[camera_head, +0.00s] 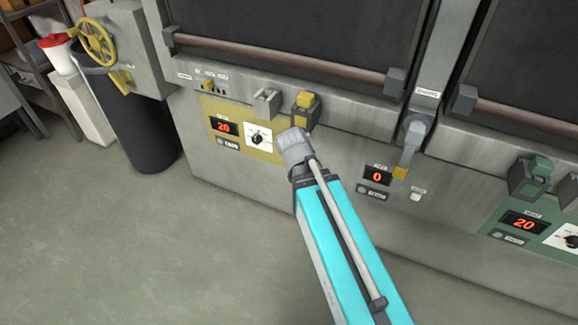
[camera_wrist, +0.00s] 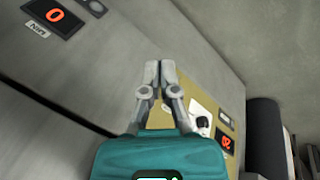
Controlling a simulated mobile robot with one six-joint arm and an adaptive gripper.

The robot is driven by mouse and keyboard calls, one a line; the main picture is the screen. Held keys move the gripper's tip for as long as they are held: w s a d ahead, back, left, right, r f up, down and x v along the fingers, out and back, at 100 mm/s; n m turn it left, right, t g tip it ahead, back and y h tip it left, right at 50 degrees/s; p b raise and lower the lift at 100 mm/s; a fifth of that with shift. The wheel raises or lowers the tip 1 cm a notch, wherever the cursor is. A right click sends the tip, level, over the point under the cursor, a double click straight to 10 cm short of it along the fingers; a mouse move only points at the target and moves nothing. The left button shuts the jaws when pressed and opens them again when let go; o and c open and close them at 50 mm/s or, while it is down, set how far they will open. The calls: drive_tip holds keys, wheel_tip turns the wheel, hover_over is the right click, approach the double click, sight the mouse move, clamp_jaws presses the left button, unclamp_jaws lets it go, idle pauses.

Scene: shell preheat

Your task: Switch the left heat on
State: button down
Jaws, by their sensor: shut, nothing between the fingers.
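The left oven's yellow control panel (camera_head: 262,151) has a red display (camera_head: 224,127) reading 20 and a white dial plate with a black knob (camera_head: 258,138). A grey lever (camera_head: 265,102) and a yellow-and-grey switch block (camera_head: 305,108) sit above it. A small yellow switch (camera_head: 208,84) is at the upper left. In the wrist view, my gripper (camera_wrist: 160,66) is shut and empty, in front of the machine face, with the yellow panel (camera_wrist: 180,115) and black knob (camera_wrist: 203,122) behind and to the right.
A middle display (camera_head: 377,176) reads 0, beside a grey lever with a yellow end (camera_head: 408,150). A green panel (camera_head: 512,238) is at the right. Handle bars cross the doors above. A black bin (camera_head: 140,125) and yellow handwheel (camera_head: 95,42) stand left. The front floor is clear.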

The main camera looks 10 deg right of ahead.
drive_tip(key=w+a+f+n+t+h+b, duration=0.2)
drive_tip(key=w+f+n+t+h+b, duration=0.25)
drive_tip(key=w+f+b, duration=0.75)
drive_tip(key=w+a+f+n+t+h+b, duration=0.1)
drive_tip(key=a+n+t+b, duration=0.4)
drive_tip(key=b, duration=1.1)
drive_tip(key=a+f+t, duration=0.1)
drive_tip(key=a+t, duration=0.1)
drive_tip(key=a, duration=0.1)
drive_tip(key=shift+w+f+h, duration=0.15)
drive_tip(key=shift+w+h, duration=0.15)
drive_tip(key=shift+h, duration=0.05)
drive_tip(key=b+x, duration=0.1)
drive_tip(key=x, duration=1.3)
drive_tip(key=shift+b, duration=0.35)
